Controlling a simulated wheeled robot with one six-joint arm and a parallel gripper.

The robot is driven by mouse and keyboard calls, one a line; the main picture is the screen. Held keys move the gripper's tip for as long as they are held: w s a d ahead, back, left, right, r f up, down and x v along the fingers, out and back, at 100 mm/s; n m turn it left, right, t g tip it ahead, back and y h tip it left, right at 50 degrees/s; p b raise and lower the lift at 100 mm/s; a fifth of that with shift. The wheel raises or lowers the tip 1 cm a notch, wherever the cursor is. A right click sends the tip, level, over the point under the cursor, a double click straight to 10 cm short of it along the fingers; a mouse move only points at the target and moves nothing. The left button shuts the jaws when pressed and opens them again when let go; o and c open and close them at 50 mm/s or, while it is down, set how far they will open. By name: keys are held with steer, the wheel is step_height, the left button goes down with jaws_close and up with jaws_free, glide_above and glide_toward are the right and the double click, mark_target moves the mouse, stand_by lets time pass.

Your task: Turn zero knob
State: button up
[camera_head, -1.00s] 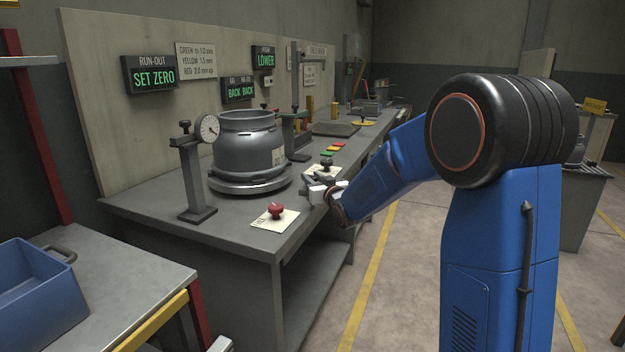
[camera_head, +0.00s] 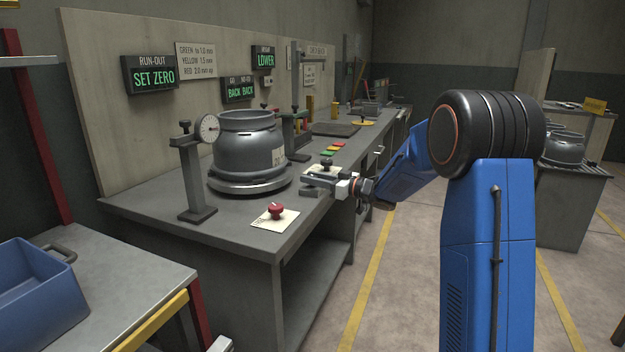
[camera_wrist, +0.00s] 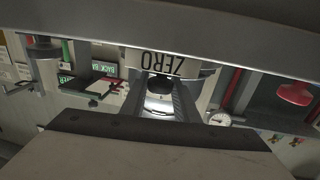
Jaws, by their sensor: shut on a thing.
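The zero knob (camera_head: 326,163) is a small black knob on a pale card on the bench, to the right of the grey cylinder. In the wrist view the dark knob (camera_wrist: 160,83) shows between my two fingers beside an upside-down "ZERO" label (camera_wrist: 162,63). My gripper (camera_head: 318,179) is at this knob, low over the bench, and it is shut on it; the fingers also show in the wrist view (camera_wrist: 160,100). The grip's exact contact is partly hidden. A display on the back panel (camera_head: 153,75) reads "RUN-OUT SET ZERO".
A red knob (camera_head: 276,211) sits on another card at the bench's front. The grey cylinder (camera_head: 246,150) stands on a round plate, with a dial gauge (camera_head: 208,128) on a stand to its left. The floor to the right is open.

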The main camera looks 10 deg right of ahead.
steer(key=n+g+y, duration=0.2)
steer(key=n+g, duration=0.1)
steer(key=n+g+y, duration=0.2)
steer(key=g, duration=0.2)
steer(key=shift+w+f+n+g, duration=0.1)
steer(key=shift+n+g, duration=0.2)
steer(key=shift+n, duration=0.1)
steer(key=n+g, duration=0.2)
steer(key=g, duration=0.2)
steer(key=n+g, duration=0.3)
steer(key=g, duration=0.1)
steer(key=shift+n+g, duration=0.3)
steer(key=shift+g, duration=0.3)
steer(key=o, duration=1)
steer(key=shift+o, duration=0.2)
